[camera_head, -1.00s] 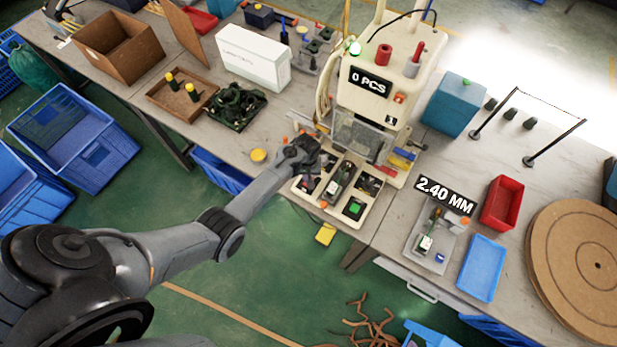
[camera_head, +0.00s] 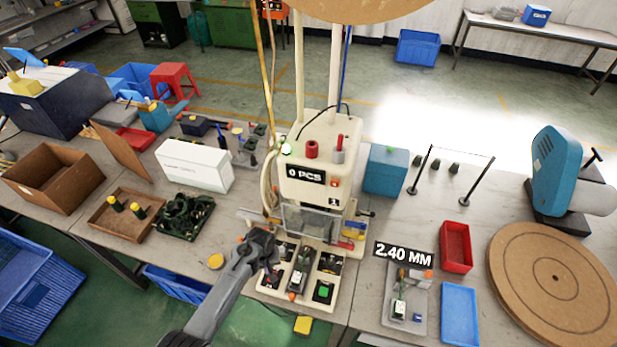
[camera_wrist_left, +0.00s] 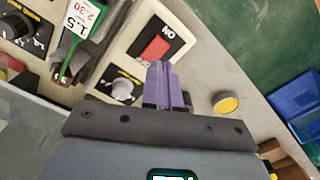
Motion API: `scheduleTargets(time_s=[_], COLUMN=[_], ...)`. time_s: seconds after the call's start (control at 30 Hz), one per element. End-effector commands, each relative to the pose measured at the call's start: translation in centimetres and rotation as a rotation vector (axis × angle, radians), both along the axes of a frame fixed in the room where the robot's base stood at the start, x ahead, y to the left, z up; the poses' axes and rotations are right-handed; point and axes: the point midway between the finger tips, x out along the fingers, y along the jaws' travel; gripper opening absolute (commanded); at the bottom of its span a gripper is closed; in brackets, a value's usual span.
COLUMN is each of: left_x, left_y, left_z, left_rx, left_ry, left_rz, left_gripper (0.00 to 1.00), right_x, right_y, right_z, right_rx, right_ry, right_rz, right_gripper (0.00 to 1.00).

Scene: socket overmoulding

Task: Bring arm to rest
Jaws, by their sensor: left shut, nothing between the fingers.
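My left arm reaches in from the bottom of the head view. Its gripper (camera_head: 270,279) is over the left side of the cream control panel (camera_head: 262,286) at the front of the moulding machine (camera_head: 318,160). In the left wrist view the purple fingers (camera_wrist_left: 165,84) are together with nothing between them. They overlap the panel's edge in the picture, near a red ON switch (camera_wrist_left: 155,48) and a black-and-white knob (camera_wrist_left: 122,88). I cannot tell whether they touch the panel. My right gripper is not in view.
A yellow disc (camera_head: 215,261) lies on the bench left of the gripper. A tray of dark green parts (camera_head: 186,216) and a white box (camera_head: 194,165) stand further left. A grey tray (camera_head: 407,305), blue tray (camera_head: 460,314) and red bin (camera_head: 456,247) are on the right.

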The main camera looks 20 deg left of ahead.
Motion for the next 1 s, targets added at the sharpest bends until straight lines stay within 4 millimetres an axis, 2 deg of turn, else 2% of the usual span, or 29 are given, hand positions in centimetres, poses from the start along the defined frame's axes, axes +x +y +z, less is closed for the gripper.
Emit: scheduleTargets(time_s=[0.13, 0.27, 0.37, 0.4, 0.47, 0.53, 0.67, 0.77, 0.9, 1.0], left_x=[-2.0, -6.1, -10.9, -13.1, -16.0, -18.9, -22.9, -24.9, -26.3, -26.4], left_y=[0.0, 0.1, 0.1, 0.1, 0.0, -0.3, -1.6, -3.2, -5.9, -7.8], left_z=[-1.2, -3.5, -5.5, -5.9, -6.1, -5.4, -2.1, 1.7, 8.4, 13.7], left_rx=[0.000, 0.003, 0.010, 0.019, 0.033, 0.049, 0.071, 0.075, 0.069, 0.064], left_ry=[0.032, 0.097, 0.160, 0.178, 0.189, 0.187, 0.154, 0.109, 0.020, -0.060], left_rz=[0.000, -0.002, -0.012, -0.022, -0.038, -0.062, -0.151, -0.241, -0.380, -0.478], left_gripper=[0.00, 0.00, 0.00, 0.00, 0.00, 0.00, 0.00, 0.00, 0.00, 0.00], right_x=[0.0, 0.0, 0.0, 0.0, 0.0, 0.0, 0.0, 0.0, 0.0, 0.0], right_y=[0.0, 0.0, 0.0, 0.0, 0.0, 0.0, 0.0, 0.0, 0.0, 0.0], right_z=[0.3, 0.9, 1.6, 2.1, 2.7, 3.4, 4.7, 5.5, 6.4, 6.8], right_rx=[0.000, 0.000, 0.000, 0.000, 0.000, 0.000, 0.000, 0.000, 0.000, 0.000], right_ry=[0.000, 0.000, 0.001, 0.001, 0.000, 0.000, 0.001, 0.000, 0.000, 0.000], right_rz=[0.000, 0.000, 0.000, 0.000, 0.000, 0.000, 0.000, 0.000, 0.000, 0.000], right_gripper=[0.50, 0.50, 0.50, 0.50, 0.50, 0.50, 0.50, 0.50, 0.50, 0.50])
